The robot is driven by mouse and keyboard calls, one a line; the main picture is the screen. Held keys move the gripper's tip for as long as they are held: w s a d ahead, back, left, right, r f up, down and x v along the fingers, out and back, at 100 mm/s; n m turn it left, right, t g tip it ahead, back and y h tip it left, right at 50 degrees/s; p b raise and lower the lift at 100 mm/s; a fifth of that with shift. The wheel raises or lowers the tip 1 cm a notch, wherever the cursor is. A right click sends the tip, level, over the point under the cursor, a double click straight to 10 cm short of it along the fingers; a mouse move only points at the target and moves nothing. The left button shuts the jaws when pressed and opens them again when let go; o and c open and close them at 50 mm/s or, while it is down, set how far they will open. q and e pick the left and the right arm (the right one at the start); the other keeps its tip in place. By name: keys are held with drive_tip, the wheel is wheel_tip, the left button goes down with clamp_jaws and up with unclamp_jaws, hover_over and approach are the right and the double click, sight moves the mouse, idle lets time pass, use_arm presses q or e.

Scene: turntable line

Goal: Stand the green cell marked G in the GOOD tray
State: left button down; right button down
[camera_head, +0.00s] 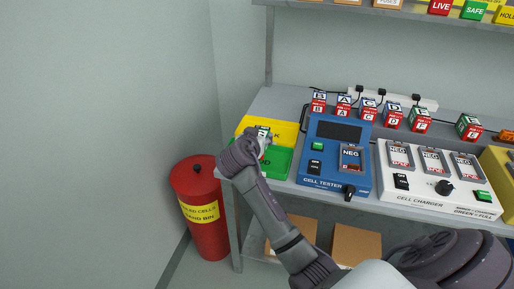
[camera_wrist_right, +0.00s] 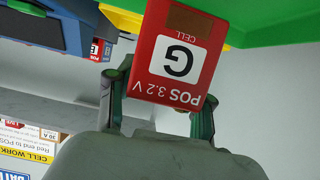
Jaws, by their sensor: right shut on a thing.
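The cell marked G (camera_wrist_right: 178,55) is in my right gripper (camera_wrist_right: 160,105), between its two fingers, in the right wrist view. Its red POS end and white G label face that camera. In the head view a small white and green part of the cell (camera_head: 265,133) shows beside my right gripper (camera_head: 262,146), over the trays. The green tray (camera_head: 278,163) lies at the left end of the bench, with its lettering mostly covered by my wrist. It also shows in the right wrist view (camera_wrist_right: 270,22), close to the cell. Whether the cell touches it is unclear. My left gripper is not in view.
A yellow tray (camera_head: 285,131) adjoins the green tray behind. The blue cell tester (camera_head: 325,178) stands just right, then the white charger (camera_head: 440,190). Several cells stand along the back of the bench. A red bin (camera_head: 205,235) stands on the floor at left.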

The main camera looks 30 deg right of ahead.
drive_tip(key=shift+w+a, duration=0.15)
drive_tip(key=shift+a, duration=0.1)
drive_tip(key=shift+f, duration=0.3)
wheel_tip(320, 180, down, 3)
drive_tip(key=shift+f, duration=0.2)
drive_tip(key=shift+f, duration=0.1)
drive_tip(key=shift+c, duration=2.2)
unclamp_jaws()
drive_tip(key=shift+f, duration=0.1)
